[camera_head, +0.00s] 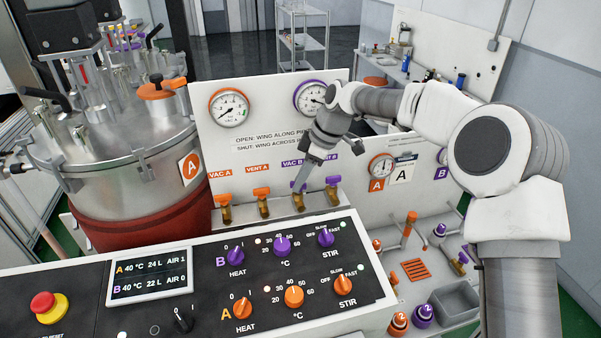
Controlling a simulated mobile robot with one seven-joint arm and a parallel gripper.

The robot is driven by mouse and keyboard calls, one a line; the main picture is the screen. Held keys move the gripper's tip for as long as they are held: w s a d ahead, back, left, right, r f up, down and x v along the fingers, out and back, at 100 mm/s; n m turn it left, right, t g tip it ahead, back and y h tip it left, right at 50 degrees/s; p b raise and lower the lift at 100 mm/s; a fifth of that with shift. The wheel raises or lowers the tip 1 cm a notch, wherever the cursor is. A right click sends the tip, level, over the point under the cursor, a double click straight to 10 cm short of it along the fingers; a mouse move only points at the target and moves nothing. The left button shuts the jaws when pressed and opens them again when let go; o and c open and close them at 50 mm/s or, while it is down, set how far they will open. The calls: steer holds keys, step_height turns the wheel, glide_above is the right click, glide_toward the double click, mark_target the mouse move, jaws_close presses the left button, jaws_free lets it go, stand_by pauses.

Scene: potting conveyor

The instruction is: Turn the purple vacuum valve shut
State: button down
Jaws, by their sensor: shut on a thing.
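The purple vacuum valve (298,201) is the third in a row of brass valves below the gauge panel, under the "VAC B" label. My gripper (300,182) reaches down from the upper right and is shut on the valve's purple wing. The fingers hide most of the wing, so I cannot tell whether it lies along or across the pipe. The purple-rimmed gauge (311,96) above is partly covered by my wrist. A panel sign (270,138) says the wing lies along the pipe when open and across when shut.
A purple valve (333,184) stands close on the right. Orange-winged valves (263,200) and (224,207) stand on the left. The control console (205,285) with knobs is in front. A steel vessel (125,165) stands at the left, and a grey bin (457,300) at the lower right.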

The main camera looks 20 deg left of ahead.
steer(key=shift+w+r+n+g+p, duration=0.15)
steer(key=shift+n+g+p, duration=0.35)
steer(key=shift+n+p, duration=0.65)
steer(key=shift+n+h, duration=0.4)
steer(key=shift+n, duration=0.05)
steer(key=c, duration=0.9)
jaws_free()
steer(key=shift+b, duration=0.3)
steer(key=v, duration=1.7)
steer(key=shift+o, duration=0.3)
steer(key=shift+d, duration=0.15)
